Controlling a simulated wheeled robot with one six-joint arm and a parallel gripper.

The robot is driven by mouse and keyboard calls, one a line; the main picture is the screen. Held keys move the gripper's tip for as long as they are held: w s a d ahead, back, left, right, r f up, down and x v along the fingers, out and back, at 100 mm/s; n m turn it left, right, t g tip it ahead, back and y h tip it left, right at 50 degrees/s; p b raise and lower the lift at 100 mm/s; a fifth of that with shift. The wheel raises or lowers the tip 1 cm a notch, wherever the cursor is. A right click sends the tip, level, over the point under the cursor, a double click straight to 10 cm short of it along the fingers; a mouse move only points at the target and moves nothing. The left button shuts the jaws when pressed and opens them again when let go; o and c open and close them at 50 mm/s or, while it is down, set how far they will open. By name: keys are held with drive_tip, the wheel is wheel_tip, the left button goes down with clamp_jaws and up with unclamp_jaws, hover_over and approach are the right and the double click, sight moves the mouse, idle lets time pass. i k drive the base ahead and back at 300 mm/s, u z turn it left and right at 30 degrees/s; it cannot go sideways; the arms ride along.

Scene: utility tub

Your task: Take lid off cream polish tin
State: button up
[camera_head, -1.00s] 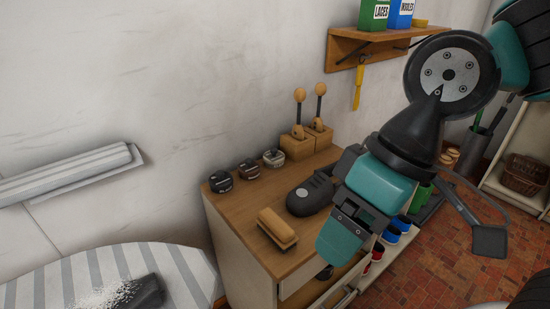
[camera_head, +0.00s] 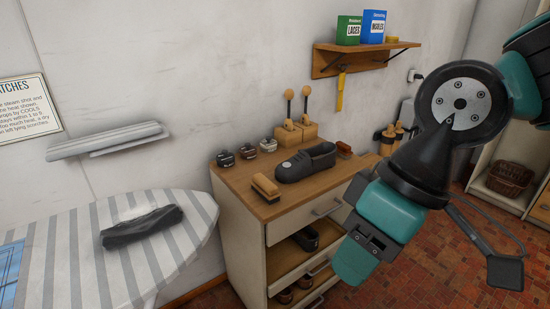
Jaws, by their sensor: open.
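Several small polish tins stand in a row at the back left of the wooden cabinet top. The right one looks pale-sided with a dark lid and seems to be the cream polish tin (camera_head: 268,145); labels are too small to read. A black tin (camera_head: 225,158) and a dark brown tin (camera_head: 248,151) stand to its left. All look closed. My gripper (camera_head: 356,262) hangs in front of and to the right of the cabinet, pointing down and left, well away from the tins. It is open, and nothing shows in it.
A brush (camera_head: 265,187) and a dark shoe (camera_head: 306,162) lie on the cabinet top (camera_head: 232,178), in front of the tins. Wooden blocks with upright daubers (camera_head: 296,130) stand behind. A wall shelf (camera_head: 364,57) hangs above right. An ironing board (camera_head: 70,265) is at left.

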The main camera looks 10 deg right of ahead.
sight(268, 143)
drive_tip(key=u, duration=0.3)
drive_tip(key=k, duration=0.2)
drive_tip(key=z, duration=1)
drive_tip(key=i, duration=1.55)
drive_tip(key=u, duration=0.8)
drive_tip(key=i, duration=0.35)
drive_tip(key=u, duration=0.35)
